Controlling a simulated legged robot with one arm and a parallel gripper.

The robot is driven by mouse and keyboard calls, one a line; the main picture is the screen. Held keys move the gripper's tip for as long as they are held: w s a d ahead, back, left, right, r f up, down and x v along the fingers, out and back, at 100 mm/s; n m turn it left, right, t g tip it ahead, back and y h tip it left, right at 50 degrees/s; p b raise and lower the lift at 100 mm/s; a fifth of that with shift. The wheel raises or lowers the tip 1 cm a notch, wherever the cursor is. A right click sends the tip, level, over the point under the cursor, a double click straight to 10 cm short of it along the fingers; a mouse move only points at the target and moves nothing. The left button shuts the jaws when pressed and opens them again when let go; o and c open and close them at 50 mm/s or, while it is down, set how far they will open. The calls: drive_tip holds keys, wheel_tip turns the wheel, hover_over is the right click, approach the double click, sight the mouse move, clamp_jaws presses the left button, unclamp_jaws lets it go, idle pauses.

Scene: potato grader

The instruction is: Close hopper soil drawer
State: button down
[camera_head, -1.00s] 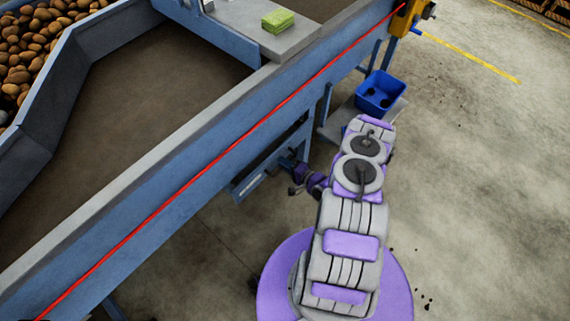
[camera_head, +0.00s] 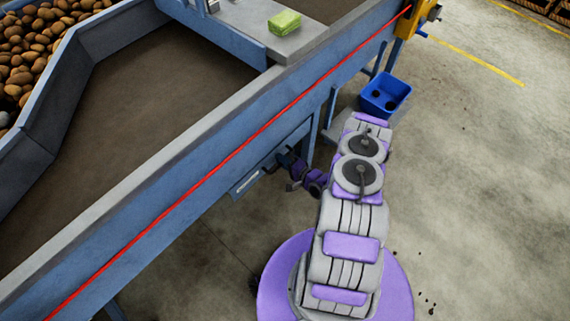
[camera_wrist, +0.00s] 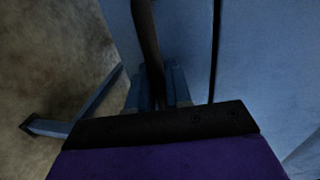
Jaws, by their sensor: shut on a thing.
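The hopper soil drawer (camera_head: 248,181) is a blue box with a pale label, low under the blue side beam of the hopper. Most of it is hidden by the beam, and I cannot tell how far out it stands. My gripper (camera_head: 287,161) is at the drawer's front, near its right end, shut on the dark drawer handle. In the wrist view the handle is a dark upright bar (camera_wrist: 148,45), running down to the gripper (camera_wrist: 160,98) in front of blue panels. The exact contact is dark and partly hidden.
The hopper's blue side beam (camera_head: 170,185) with a red line runs diagonally above my arm. A blue bin (camera_head: 384,96) stands on a low platform beyond my arm. A green sponge (camera_head: 284,22) lies on the grey ledge (camera_head: 245,30). Concrete floor at right is open.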

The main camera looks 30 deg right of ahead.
drive_tip(key=shift+w, duration=0.1)
drive_tip(key=c, duration=1.2)
unclamp_jaws()
drive_tip(key=shift+d, duration=0.35)
drive_tip(key=shift+a, duration=0.2)
drive_tip(key=shift+s+r, duration=0.1)
drive_tip(key=shift+s, duration=0.2)
drive_tip(key=p+v, duration=0.1)
drive_tip(key=v, duration=0.4)
drive_tip(key=p+v, duration=0.2)
drive_tip(key=v, duration=0.4)
drive_tip(key=p+v, duration=0.1)
drive_tip(key=v, duration=0.5)
drive_tip(key=shift+w+d+f, duration=0.1)
drive_tip(key=shift+d+f, duration=0.15)
